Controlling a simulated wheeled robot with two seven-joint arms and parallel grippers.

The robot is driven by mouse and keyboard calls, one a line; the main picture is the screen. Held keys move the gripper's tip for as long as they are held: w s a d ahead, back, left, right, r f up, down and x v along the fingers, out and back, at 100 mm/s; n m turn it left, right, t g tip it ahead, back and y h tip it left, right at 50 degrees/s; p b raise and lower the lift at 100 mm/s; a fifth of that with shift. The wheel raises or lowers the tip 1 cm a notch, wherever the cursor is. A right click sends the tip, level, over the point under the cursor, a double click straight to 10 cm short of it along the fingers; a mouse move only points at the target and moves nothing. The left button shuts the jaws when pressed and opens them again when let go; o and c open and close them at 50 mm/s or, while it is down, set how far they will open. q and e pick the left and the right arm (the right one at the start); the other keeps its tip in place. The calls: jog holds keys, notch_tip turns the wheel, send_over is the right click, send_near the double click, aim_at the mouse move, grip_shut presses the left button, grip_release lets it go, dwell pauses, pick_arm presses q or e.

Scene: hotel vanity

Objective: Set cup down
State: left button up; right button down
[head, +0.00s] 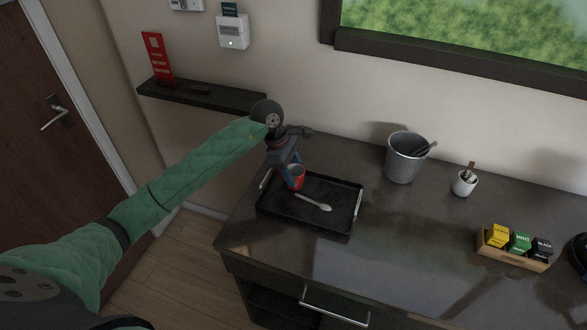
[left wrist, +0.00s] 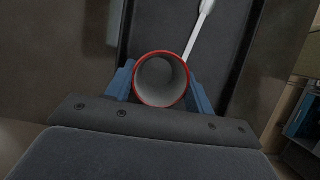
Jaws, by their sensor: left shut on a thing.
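A red cup (head: 297,179) is at the left part of a black tray (head: 335,222) on the dark counter. In the left wrist view I look down into its pale, empty inside (left wrist: 161,80), ringed by a red rim. My left gripper (head: 291,172) is shut on the cup, with a blue finger on each side of it in the left wrist view (left wrist: 160,88). The cup looks upright. I cannot tell whether its base touches the tray. A white spoon (head: 314,203) lies on the tray beside the cup. My right gripper is not in view.
A metal bucket (head: 404,160) with tongs stands behind the tray to the right. A small white cup (head: 463,184) holding brown sticks and a wooden box (head: 511,256) of packets are farther right. The counter between tray and box is clear.

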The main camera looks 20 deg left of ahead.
pick_arm(q)
jog(key=shift+f, duration=0.1)
jog(key=o, duration=1)
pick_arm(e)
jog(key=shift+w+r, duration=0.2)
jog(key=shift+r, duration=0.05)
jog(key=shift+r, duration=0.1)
pick_arm(q)
jog(key=shift+a+r, duration=0.15)
jog(key=shift+r, duration=0.15)
jog(key=shift+a+r+b, duration=0.1)
jog(key=shift+r+b, duration=0.15)
jog(key=shift+b, duration=0.15)
jog(key=shift+a+r, duration=0.1)
jog(key=shift+r, duration=0.2)
jog(key=b+v, duration=0.4)
jog(key=v, duration=0.6)
jog(key=shift+a+r+b, duration=0.1)
jog(key=shift+r+b, duration=0.05)
jog(key=shift+b, duration=0.25)
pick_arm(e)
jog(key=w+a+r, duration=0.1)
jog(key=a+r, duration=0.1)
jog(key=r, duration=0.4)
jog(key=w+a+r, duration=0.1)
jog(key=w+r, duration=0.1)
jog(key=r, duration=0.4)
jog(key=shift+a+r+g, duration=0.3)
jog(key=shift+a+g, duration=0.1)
